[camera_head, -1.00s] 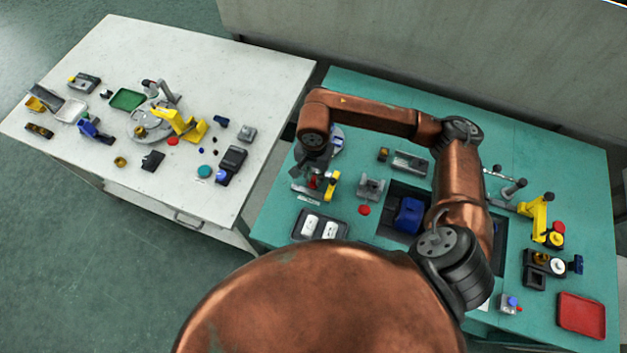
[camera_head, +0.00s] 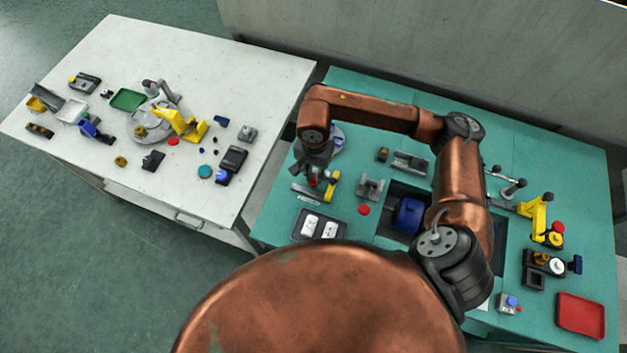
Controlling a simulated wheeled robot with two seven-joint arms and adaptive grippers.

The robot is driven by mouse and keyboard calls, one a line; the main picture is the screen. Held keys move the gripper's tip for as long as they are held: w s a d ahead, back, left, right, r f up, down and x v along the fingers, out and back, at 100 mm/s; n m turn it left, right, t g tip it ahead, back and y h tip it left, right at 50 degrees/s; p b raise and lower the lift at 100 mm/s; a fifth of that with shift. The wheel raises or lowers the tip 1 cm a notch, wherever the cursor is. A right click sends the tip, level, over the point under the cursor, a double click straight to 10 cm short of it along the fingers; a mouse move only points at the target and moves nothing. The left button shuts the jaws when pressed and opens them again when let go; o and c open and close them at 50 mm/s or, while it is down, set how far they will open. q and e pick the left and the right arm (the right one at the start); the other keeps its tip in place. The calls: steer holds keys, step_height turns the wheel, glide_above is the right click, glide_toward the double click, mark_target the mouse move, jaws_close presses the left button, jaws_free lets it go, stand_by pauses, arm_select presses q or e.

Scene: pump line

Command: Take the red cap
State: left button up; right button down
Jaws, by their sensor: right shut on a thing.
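My right gripper (camera_head: 313,180) points down over the left part of the green table. It is shut on a small red piece, seen as a bit of red between its fingertips, which looks like the red cap (camera_head: 313,183). The fingers hide most of it. A yellow clamp-like fixture (camera_head: 333,186) stands right beside the fingertips; I cannot tell whether the piece touches it. My left gripper is not in view.
A black tray with white parts (camera_head: 320,225) is in front of the gripper. A blue part (camera_head: 408,215) lies in a dark recess. At right are a yellow fixture (camera_head: 540,215) and a red tray (camera_head: 581,315). A white table (camera_head: 230,80) with several parts stands left.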

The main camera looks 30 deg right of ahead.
mark_target(314, 178)
steer(key=shift+r, duration=0.1)
steer(key=shift+r+p, duration=0.85)
steer(key=shift+r, duration=1.35)
